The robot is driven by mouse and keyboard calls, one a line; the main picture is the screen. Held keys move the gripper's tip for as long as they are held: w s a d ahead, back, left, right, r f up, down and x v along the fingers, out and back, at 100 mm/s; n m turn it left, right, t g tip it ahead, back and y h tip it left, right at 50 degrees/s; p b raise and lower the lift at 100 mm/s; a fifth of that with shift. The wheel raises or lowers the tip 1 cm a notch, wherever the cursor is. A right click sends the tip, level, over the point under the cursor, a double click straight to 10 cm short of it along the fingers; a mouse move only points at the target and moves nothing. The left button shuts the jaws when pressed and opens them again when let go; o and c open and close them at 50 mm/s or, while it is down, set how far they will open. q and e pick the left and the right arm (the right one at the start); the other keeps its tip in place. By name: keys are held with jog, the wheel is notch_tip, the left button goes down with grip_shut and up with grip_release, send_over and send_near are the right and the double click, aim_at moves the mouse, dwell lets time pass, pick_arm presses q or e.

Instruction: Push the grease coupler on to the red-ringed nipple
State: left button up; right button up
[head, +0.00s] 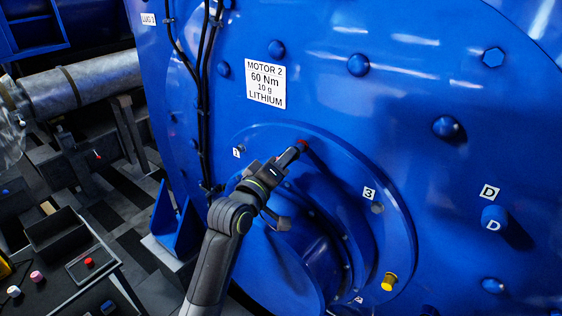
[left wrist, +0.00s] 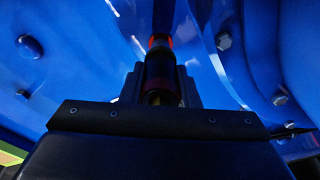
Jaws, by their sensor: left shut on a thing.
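The red-ringed nipple (head: 303,144) is on the upper rim of the round blue flange on the motor face. In the left wrist view its red ring (left wrist: 160,41) glows just beyond the coupler's far end. My left gripper (head: 279,165) is shut on the dark grease coupler (head: 290,156), which points up and right at the nipple. In the left wrist view the coupler (left wrist: 160,78) stands between the fingers, in line with the red ring. It is at or very close to the nipple; I cannot tell whether it is seated. My right gripper is out of view.
The flange also carries label 1 (head: 237,153), label 3 (head: 369,193) and a yellow cap (head: 389,281). A sign (head: 265,84) reads MOTOR 2, 60 Nm, 10 g, LITHIUM. Black cables (head: 204,100) run down left of it. Bolt heads stick out around the face.

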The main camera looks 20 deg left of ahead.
pick_arm(q)
jog(key=shift+w+r, duration=0.1)
jog(key=shift+w, duration=0.05)
jog(key=o, duration=1.1)
jog(key=shift+d, duration=0.1)
jog(key=shift+s+a+f, duration=0.2)
jog(key=shift+s, duration=0.3)
jog(key=r+b+v, duration=0.1)
jog(key=b+v, duration=0.1)
jog(key=v, duration=1.4)
jog(key=shift+s+f+b, duration=0.15)
jog(key=shift+f+b, duration=0.25)
